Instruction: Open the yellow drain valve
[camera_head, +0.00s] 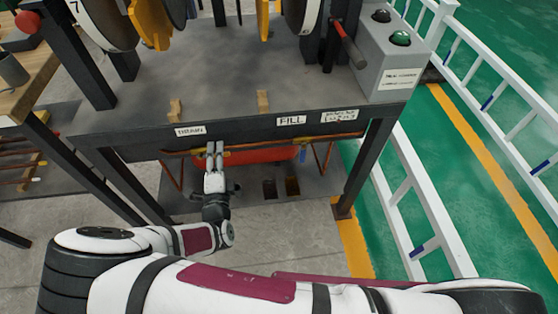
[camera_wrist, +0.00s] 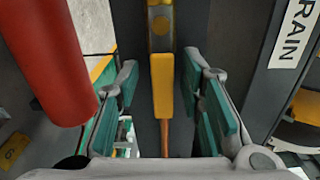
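The yellow drain valve handle (camera_wrist: 162,85) is a flat yellow lever in the middle of the wrist view, with its round pivot above it and a copper-coloured pipe (camera_wrist: 164,138) below. My gripper (camera_wrist: 161,88) is open, with one green-padded finger on each side of the lever. Gaps show between the lever and both fingers, so neither appears to touch it. In the head view my gripper (camera_head: 215,152) reaches under the table's front edge, near the DRAIN label (camera_head: 190,130), and largely hides the valve.
A red cylinder (camera_wrist: 48,60) is close on the left in the wrist view; it also shows under the table (camera_head: 262,155) in the head view. The FILL label (camera_head: 291,120) is to the right. A table leg (camera_head: 362,165) and white railing (camera_head: 425,215) stand right.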

